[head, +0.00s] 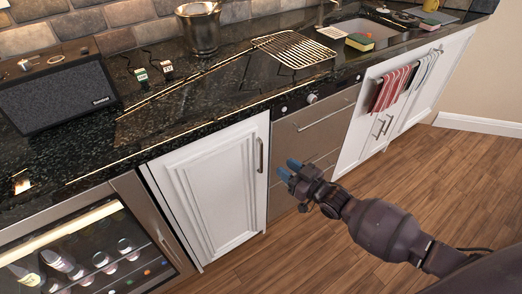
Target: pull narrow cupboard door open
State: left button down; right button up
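The narrow cupboard door (208,190) is a white panelled door under the dark counter, between the glass-fronted drinks cooler and the steel drawers. It looks closed. Its upright metal handle (260,155) is near the door's upper right edge. My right gripper (287,171) reaches in from the right, with blue fingertips pointing left toward the door. In the picture it is just right of and slightly below the handle, in front of the steel drawers. The two fingertips show a gap with nothing seen between them. It does not appear to touch the handle. My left gripper is out of view.
The drinks cooler (168,238) is left of the door, and steel drawers (318,128) with bar handles are right of it. A black speaker (60,95), metal bucket (199,28) and wire rack (293,49) stand on the counter. The wooden floor (440,165) in front is clear.

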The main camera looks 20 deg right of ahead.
aim_at(261, 150)
jog(key=b+x, duration=0.1)
jog(key=x, duration=0.8)
jog(key=shift+w+a+b, duration=0.25)
jog(key=shift+w+b, duration=0.05)
jog(key=shift+w, duration=0.05)
jog(key=shift+w+a, duration=0.2)
jog(key=shift+w, duration=0.25)
jog(key=shift+c, duration=0.4)
grip_shut()
